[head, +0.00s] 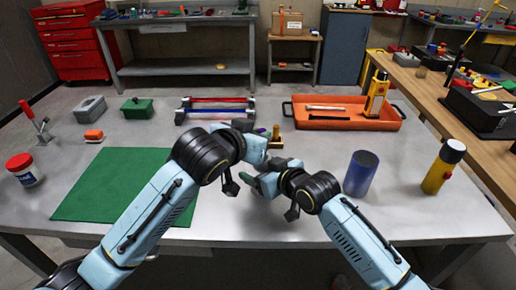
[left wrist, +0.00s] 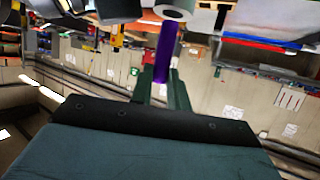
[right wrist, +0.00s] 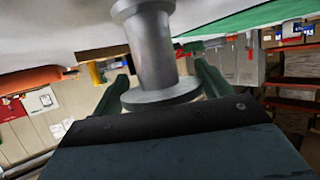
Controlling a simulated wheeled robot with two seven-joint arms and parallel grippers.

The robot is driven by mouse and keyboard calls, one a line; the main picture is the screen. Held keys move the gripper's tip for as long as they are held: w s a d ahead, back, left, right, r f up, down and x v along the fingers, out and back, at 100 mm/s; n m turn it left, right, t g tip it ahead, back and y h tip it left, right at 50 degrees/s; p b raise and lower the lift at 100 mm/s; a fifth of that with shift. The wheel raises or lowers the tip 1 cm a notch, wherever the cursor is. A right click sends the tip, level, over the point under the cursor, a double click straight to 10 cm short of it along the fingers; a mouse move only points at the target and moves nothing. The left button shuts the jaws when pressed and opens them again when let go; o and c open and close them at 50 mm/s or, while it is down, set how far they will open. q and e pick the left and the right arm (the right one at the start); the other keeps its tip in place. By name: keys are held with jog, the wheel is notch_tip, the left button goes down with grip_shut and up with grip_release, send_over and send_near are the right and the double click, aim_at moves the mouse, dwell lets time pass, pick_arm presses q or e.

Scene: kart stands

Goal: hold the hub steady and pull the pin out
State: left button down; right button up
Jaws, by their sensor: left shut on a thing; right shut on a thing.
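The hub is a grey metal spool with a round flange (right wrist: 152,45), seen in the right wrist view between the fingers of my right gripper (right wrist: 160,85), which is shut on it. The pin is a thin purple rod (left wrist: 166,48) in the left wrist view, between the fingers of my left gripper (left wrist: 162,85), which is shut on it. The pin's upper end meets a pale grey round part (left wrist: 173,8); I cannot tell how far it sits inside. In the head view both grippers are close together mid-table, and my own arms largely hide the hub and pin.
A small brass-coloured piece (head: 276,138) shows just beyond the grippers. A green mat (head: 115,185) lies left, and a blue cylinder (head: 361,174) and yellow bottle (head: 439,172) stand right. An orange tray (head: 345,124) is at the back right. The table's front middle is clear.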

pick_arm(q)
notch_tip(320, 180, up, 6)
jog(key=shift+f, duration=0.2)
pick_arm(e)
jog(key=o, duration=1.3)
jog(key=shift+c, duration=0.2)
